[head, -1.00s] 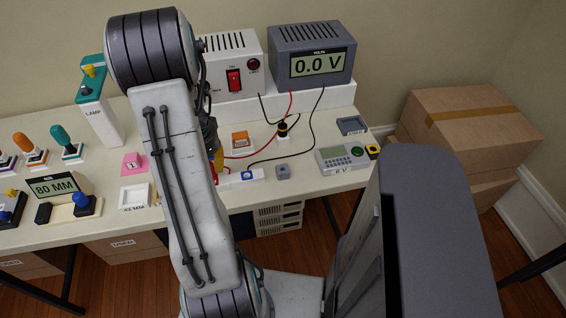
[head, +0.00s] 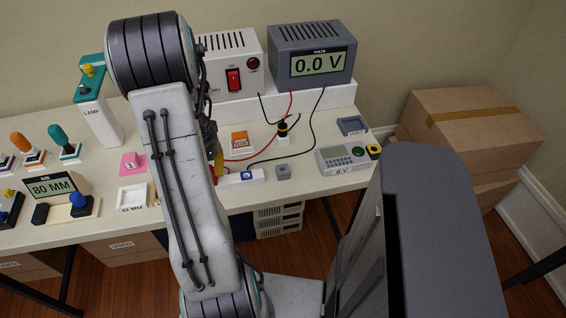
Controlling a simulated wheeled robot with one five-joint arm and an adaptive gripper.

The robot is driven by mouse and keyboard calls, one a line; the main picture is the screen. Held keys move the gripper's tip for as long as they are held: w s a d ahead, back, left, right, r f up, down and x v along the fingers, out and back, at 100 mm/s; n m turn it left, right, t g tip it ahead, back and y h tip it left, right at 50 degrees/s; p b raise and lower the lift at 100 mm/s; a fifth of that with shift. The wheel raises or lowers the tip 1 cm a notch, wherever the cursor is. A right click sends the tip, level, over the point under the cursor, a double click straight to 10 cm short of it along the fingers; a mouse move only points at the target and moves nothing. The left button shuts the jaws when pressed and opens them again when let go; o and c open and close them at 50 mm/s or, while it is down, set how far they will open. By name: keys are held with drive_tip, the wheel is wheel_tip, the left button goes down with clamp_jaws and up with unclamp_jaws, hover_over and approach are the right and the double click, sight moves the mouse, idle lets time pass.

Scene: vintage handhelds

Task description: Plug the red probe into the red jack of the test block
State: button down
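The test block (head: 257,175) is a low white block near the table's front, its left part hidden behind my arm. A blue jack (head: 246,175) shows on it; the red jack is not visible. A red lead runs from the grey voltmeter (head: 312,55) down to behind my arm, where the red probe's body is hidden. My gripper (head: 217,160) is at the left end of the block, mostly covered by my own arm link. A small yellow part shows there, upright over the block. I cannot see whether the fingers are open or shut, or whether the probe touches the jack.
A black probe (head: 283,129) stands upright behind the block, with its black lead. A small grey cube (head: 283,172) sits right of the block. An orange-topped item (head: 239,141) lies behind. A handheld device (head: 343,158) is at right. The voltmeter reads 0.0 V.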

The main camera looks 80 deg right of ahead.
drive_tip(key=shift+f+b, duration=0.45)
drive_tip(key=shift+f, duration=0.05)
drive_tip(key=c, duration=1)
unclamp_jaws()
drive_tip(key=c, duration=0.3)
drive_tip(key=shift+r, duration=0.15)
drive_tip(key=shift+r+p, duration=2.75)
drive_tip(key=shift+r, duration=0.7)
